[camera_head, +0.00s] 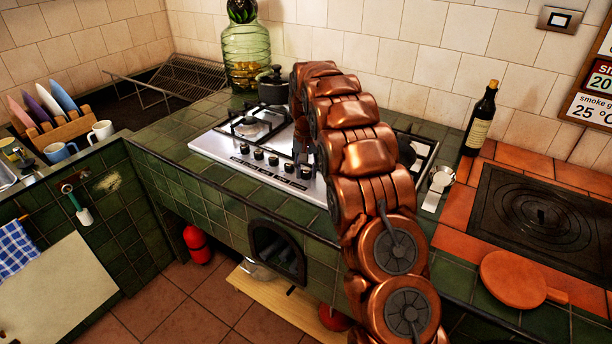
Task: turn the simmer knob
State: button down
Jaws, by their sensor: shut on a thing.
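The steel hob (225,150) is set in the green tiled counter, with a row of several dark knobs (258,155) along its front edge. No label shows which of them is the simmer knob. My copper arm arches over the hob's right part. My gripper (304,155) points down at the right end of the knob row and is shut on a knob there, which I take as the simmer knob. The fingertips are small and dark, and the arm hides part of them and of the hob, so the knob's angle cannot be read.
A dark pot (273,88) stands on the hob's back, near a green glass jar (246,55). Right of my arm are a wine bottle (480,120), a white spoon rest (437,186), a dark hotplate (545,208) and a round terracotta board (513,279). Mugs (60,152) stand left.

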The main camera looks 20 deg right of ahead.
aim_at(306, 169)
jog(key=n+b, duration=0.1)
jog(key=n, duration=0.4)
jog(key=shift+b, duration=0.4)
dwell(0.3)
jog(key=c, duration=1.1)
grip_release()
jog(key=shift+o, duration=0.2)
notch_tip(306, 169, up, 12)
